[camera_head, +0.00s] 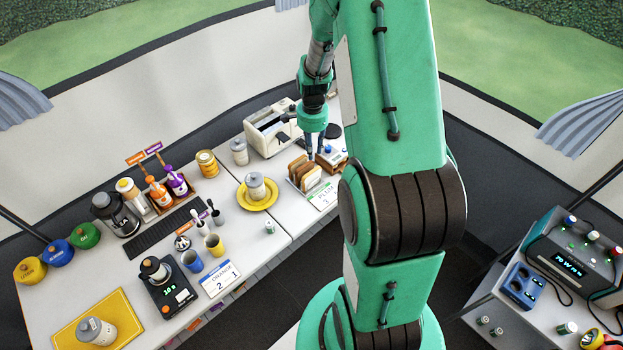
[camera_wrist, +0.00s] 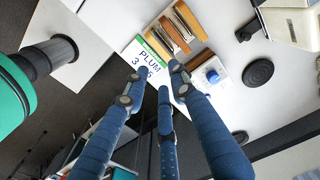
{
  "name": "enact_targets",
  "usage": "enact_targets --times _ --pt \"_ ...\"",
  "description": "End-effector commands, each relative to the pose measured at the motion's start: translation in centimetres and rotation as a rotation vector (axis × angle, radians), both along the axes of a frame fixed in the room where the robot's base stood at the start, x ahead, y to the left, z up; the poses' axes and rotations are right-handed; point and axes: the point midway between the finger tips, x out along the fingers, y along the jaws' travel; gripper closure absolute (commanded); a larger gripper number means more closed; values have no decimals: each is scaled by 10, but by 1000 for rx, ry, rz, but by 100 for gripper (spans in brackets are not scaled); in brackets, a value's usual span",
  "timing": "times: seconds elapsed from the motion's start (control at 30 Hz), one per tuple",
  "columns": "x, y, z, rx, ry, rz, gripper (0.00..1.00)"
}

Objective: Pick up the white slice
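Several bread slices (camera_head: 304,173) stand upright in a rack on the white counter in the head view. In the wrist view the slices (camera_wrist: 176,31) show brown crusts and pale edges at the top centre. I cannot clearly tell which one is the white slice. My gripper (camera_head: 315,150) hangs just above and beside the rack, toward its right end. In the wrist view its blue fingers (camera_wrist: 161,80) are spread apart with nothing between them. The fingertips appear apart from the slices.
A toaster (camera_head: 268,131) stands behind the rack. A small wooden box with a blue knob (camera_wrist: 212,76) is close to the right. A PLUM card (camera_wrist: 146,64) lies beside the slices. A yellow plate (camera_head: 257,205) with a jar is left of the rack.

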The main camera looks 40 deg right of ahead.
Motion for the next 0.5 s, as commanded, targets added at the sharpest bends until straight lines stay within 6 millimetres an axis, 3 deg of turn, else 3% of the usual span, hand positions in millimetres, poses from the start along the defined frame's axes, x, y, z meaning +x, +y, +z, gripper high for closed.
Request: enact_targets --times 0.5 --pt "-1 -2 -8 3 4 -10 74"
